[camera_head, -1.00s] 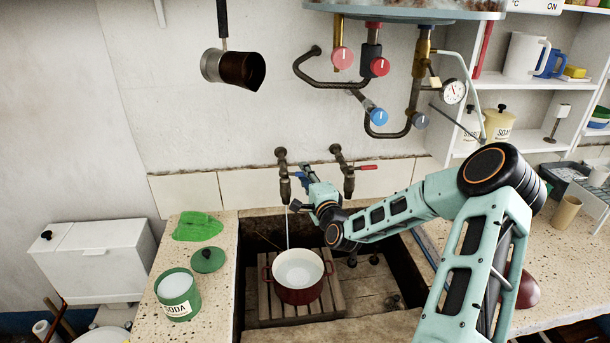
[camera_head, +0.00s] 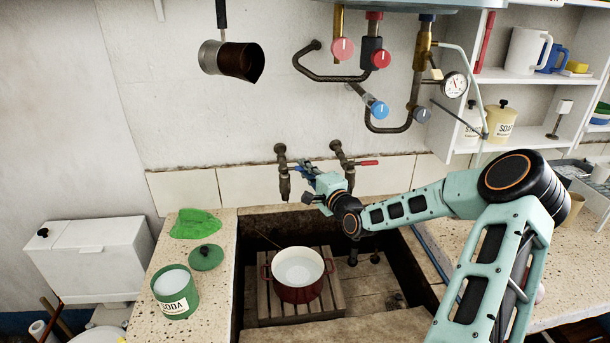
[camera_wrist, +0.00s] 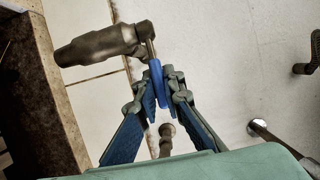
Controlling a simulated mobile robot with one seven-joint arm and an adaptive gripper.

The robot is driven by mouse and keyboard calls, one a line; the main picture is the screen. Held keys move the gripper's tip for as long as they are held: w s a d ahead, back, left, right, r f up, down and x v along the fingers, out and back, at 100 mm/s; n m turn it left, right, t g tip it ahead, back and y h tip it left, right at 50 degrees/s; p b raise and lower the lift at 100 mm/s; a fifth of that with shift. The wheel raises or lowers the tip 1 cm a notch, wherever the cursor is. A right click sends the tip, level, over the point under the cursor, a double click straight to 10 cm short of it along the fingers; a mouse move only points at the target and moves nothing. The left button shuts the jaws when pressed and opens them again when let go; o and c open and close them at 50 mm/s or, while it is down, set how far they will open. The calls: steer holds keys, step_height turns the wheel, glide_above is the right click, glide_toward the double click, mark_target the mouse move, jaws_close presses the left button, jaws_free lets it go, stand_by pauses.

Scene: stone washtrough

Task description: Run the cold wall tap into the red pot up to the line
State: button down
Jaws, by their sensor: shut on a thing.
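The cold wall tap (camera_head: 283,178) is the left of two brass taps and has a blue lever; in the wrist view its body (camera_wrist: 100,45) lies at upper left. My gripper (camera_head: 307,174) is at this tap, its two blue-padded fingers shut on the blue lever (camera_wrist: 156,78). No stream shows below the spout. The red pot (camera_head: 299,293) stands upright on a wooden slatted rack in the trough, below the tap. A pale surface shows inside it; I cannot make out the line or the exact water level.
The red-lever tap (camera_head: 347,172) is just right of my gripper. Heater pipes with red and blue knobs (camera_head: 379,109) hang above. A green soda tin (camera_head: 176,293), its lid (camera_head: 206,257) and a green cloth (camera_head: 197,224) lie on the left ledge.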

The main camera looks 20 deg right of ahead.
steer(key=shift+w+r+n+y, duration=0.1)
steer(key=shift+w+n+y, duration=0.15)
steer(key=shift+y, duration=0.25)
steer(key=c, duration=2)
jaws_free()
steer(key=shift+s, duration=0.1)
steer(key=v, duration=1.2)
